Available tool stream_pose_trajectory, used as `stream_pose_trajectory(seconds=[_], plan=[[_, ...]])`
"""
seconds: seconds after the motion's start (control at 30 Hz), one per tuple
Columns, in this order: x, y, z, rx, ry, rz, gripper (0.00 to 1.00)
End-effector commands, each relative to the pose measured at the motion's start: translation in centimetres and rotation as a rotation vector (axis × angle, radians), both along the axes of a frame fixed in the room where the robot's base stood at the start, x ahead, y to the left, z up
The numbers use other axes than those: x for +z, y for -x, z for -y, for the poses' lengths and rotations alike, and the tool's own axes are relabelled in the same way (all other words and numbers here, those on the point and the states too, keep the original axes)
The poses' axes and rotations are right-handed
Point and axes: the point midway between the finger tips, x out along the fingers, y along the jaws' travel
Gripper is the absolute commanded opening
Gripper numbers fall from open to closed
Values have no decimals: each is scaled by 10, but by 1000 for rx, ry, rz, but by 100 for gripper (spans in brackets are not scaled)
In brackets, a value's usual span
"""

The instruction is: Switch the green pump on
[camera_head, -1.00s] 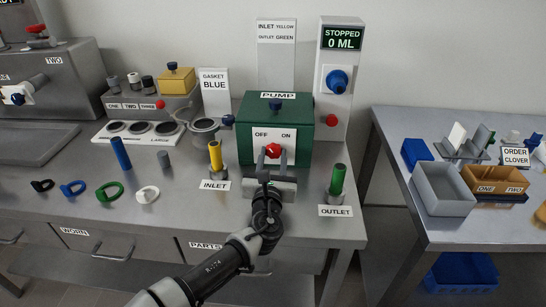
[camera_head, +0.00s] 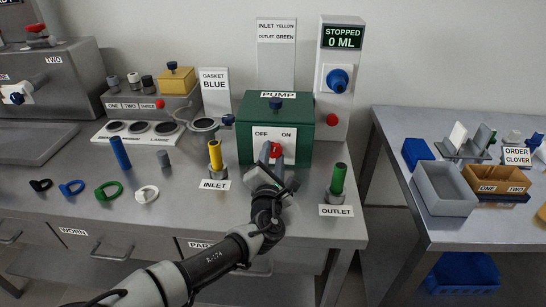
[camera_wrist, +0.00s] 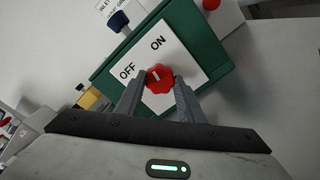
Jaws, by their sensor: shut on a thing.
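The green pump (camera_head: 230,140) stands on the bench under a PUMP sign, with a white plate (camera_head: 288,133) marked OFF at left and ON at right. A red knob (camera_head: 276,149) sits on this plate below the words. My gripper (camera_head: 273,156) is shut on the knob, one finger on each side, and is rolled to one side. In the wrist view the knob (camera_wrist: 159,79) lies between the fingertips, with a short pale mark on its face; its exact setting is hard to tell. The display (camera_head: 342,38) reads STOPPED, 0 ML.
A yellow INLET pipe (camera_head: 215,156) stands left of my gripper and a green OUTLET pipe (camera_head: 338,179) right. Colored rings (camera_head: 109,191) lie on the bench at left. A red button (camera_head: 331,120) is on the display column. The bench front is mostly clear.

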Motion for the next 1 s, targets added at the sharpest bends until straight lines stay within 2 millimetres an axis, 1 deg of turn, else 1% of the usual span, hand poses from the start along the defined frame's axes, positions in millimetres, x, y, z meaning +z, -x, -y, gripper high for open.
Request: stream_pose_trajectory(seconds=[0.2,0.5,0.7,1.0], plan=[[2,-1,0,0,-186,9,13],[2,-1,0,1,-359,15,13],[2,-1,0,1,-415,19,13],[2,-1,0,1,-435,19,13]])
